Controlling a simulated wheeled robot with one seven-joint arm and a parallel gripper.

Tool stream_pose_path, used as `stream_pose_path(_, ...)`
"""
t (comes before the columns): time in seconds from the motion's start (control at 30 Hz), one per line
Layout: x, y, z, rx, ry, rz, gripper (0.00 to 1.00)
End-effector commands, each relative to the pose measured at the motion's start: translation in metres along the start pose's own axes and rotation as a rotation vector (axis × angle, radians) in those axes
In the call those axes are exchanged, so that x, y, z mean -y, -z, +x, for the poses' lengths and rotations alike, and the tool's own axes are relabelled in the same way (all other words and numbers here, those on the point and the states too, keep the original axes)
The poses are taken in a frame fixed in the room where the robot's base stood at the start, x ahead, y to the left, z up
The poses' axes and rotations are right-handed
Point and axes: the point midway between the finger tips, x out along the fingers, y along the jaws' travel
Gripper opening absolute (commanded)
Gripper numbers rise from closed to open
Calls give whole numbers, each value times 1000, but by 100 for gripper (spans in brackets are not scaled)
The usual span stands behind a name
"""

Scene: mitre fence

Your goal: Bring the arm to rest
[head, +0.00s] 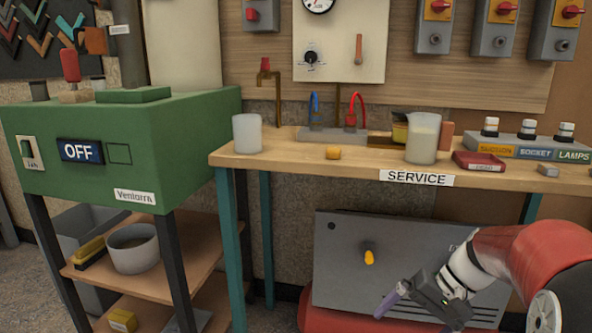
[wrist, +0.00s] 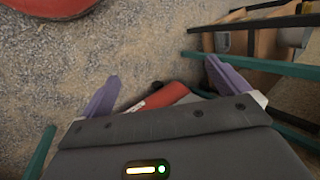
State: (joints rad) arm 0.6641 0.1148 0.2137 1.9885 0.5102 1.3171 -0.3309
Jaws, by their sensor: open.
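My gripper (head: 388,303) hangs low at the right in the head view, in front of the grey panel under the service bench. My red and white arm comes in from the right edge. In the wrist view my gripper (wrist: 160,85) has its two purple fingers wide apart with nothing between them. Beyond the fingers the wrist view shows speckled floor and a red object (wrist: 165,97), partly hidden by the gripper body.
A green machine (head: 180,130) marked OFF stands at the left. Teal legs (wrist: 270,67) cross the wrist view at right.

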Motion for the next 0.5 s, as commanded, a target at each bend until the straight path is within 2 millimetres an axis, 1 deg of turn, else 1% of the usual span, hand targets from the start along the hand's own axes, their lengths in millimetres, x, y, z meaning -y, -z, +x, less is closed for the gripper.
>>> stream_pose_path(0.03,14,-19,-1,-27,-77,-38,100)
stream_pose_path(0.1,25,-42,-1,-71,-174,-81,100)
stream_pose_path(0.2,35,-73,-3,-151,-291,-148,100)
stream_pose_path(0.3,41,-103,-6,-246,-381,-225,100)
stream_pose_path(0.4,43,-128,-9,-345,-438,-300,100)
stream_pose_path(0.5,42,-146,-11,-430,-466,-365,100)
